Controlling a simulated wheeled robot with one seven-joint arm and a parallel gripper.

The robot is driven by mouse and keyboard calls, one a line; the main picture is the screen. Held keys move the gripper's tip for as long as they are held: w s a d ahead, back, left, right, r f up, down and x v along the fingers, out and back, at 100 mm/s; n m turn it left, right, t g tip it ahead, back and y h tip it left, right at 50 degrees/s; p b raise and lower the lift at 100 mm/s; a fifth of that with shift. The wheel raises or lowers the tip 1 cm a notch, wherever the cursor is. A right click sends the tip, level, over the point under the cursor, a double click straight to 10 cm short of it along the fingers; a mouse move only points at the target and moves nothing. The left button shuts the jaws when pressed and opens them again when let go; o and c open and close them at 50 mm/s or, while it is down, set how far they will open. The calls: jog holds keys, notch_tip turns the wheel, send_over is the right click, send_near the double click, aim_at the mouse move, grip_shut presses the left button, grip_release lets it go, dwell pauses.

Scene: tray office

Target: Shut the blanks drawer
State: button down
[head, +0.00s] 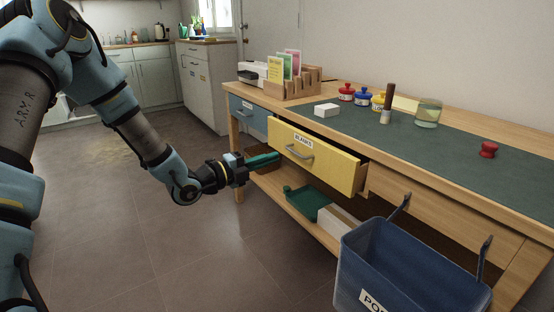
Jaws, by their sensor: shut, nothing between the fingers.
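The blanks drawer (326,167) is a yellow drawer with a curved grey handle (298,151) and a "BLANKS" label. It stands pulled out from the front of the wooden desk (465,209). Its open top and right side show. My gripper (279,156) is shut and empty, with its green fingers pointing right toward the left part of the drawer front, left of the handle. I cannot tell whether the fingertips touch the drawer front.
A blue drawer (246,113) at the left looks closed. A blue bin (405,270) hangs at the desk's front right. Below are a green tray (306,202) and a white box (337,224). Jars, a glass, a card rack and a stamp stand on top. The floor at left is clear.

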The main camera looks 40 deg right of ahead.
aim_at(313, 144)
jog(key=d, duration=1.2)
jog(key=shift+s+d, duration=0.15)
jog(key=shift+s, duration=0.2)
jog(key=d+b, duration=0.1)
jog(key=d, duration=0.1)
jog(key=d+b, duration=0.1)
jog(key=d, duration=0.1)
jog(key=shift+s+f, duration=0.15)
jog(key=shift+f, duration=0.05)
jog(key=shift+d+r, duration=0.2)
jog(key=shift+r, duration=0.15)
